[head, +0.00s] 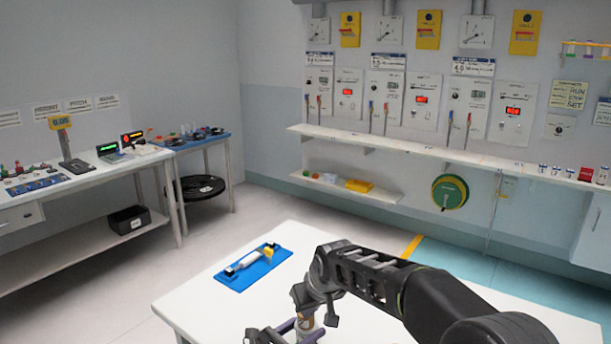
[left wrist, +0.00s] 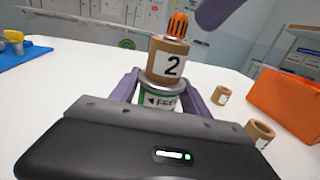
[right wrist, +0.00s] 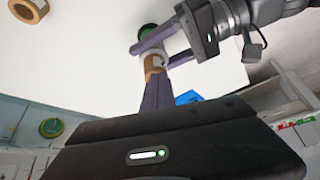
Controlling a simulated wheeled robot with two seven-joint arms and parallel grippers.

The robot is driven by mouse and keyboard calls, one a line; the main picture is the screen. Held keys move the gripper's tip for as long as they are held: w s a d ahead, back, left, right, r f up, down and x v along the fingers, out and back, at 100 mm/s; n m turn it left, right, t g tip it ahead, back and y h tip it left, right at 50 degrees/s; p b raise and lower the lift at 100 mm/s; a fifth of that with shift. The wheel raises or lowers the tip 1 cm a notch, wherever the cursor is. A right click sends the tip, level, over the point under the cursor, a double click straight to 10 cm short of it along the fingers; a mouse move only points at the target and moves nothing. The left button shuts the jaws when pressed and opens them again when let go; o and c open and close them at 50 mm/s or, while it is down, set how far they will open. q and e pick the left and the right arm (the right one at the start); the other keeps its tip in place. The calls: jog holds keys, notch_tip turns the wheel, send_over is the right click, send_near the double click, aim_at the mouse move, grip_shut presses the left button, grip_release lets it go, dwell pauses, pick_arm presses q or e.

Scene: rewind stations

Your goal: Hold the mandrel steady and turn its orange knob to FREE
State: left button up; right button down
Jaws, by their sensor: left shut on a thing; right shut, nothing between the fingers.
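The mandrel stands upright on the white table, with a tan sleeve (left wrist: 168,60) marked 2 above a silver and green body (left wrist: 160,99). A label with an arrow and FREE shows on the body. The ribbed orange knob (left wrist: 177,24) is on top. My left gripper (left wrist: 160,88) is shut around the mandrel's body; it also shows in the head view (head: 287,327). My right gripper (right wrist: 156,82) is shut and empty, close to the mandrel's top. In the left wrist view its purple finger is just right of the knob; contact is unclear. The knob is hidden in the right wrist view.
Two loose tan rings, one nearer (left wrist: 260,133) and one farther (left wrist: 220,95), and an orange box (left wrist: 288,103) are right of the mandrel. A blue mat (head: 232,279) with a white roller lies at the table's far left.

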jog(key=shift+r, duration=2.95)
jog(key=shift+w+d+r, duration=0.25)
jog(key=shift+w+d, duration=0.05)
jog(key=shift+d, duration=0.2)
jog(key=shift+w+d+r, duration=0.25)
jog(key=shift+w+d, duration=0.05)
jog(key=shift+d, duration=0.2)
jog(key=shift+f, duration=0.1)
notch_tip(320, 180, down, 7)
jog(key=shift+w+a, duration=0.2)
